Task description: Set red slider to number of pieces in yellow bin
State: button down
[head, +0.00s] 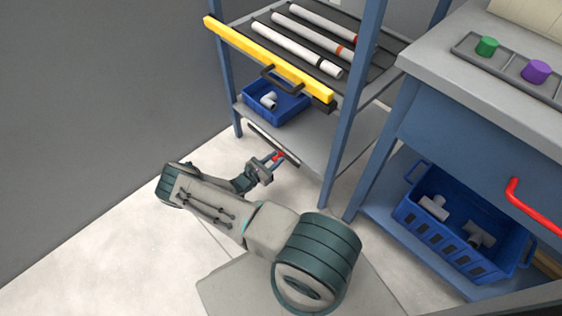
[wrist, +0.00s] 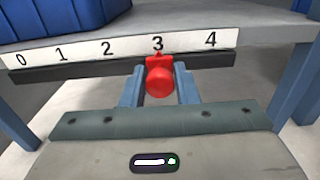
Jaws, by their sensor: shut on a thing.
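The red slider (wrist: 159,82) sits on a dark rail under a white number strip (wrist: 90,50) marked 0 to 4. Its pointer is at the 3. My gripper (wrist: 158,72) is shut on the slider, with one blue-grey finger on each side. In the head view the slider (head: 278,156) is a small red spot at the low shelf edge, with my gripper (head: 273,161) at it. No plain yellow bin shows; a yellow-fronted tray (head: 262,57) with a black handle holds three visible white pipes on the upper shelf. Its far right part is partly hidden by a post.
A blue bin (head: 290,111) with white fittings stands on the lower shelf above the rail. A larger blue crate (head: 412,214) with white fittings is under the workbench (head: 490,60) at right. Blue shelf posts flank the rail. The floor at left is clear.

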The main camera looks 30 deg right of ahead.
jog(key=c, duration=1.2)
grip_release()
jog(key=shift+a, duration=0.1)
jog(key=p+v, duration=0.2)
jog(key=v, duration=1.1)
jog(key=shift+s+a+f, duration=0.1)
jog(key=shift+a, duration=0.3)
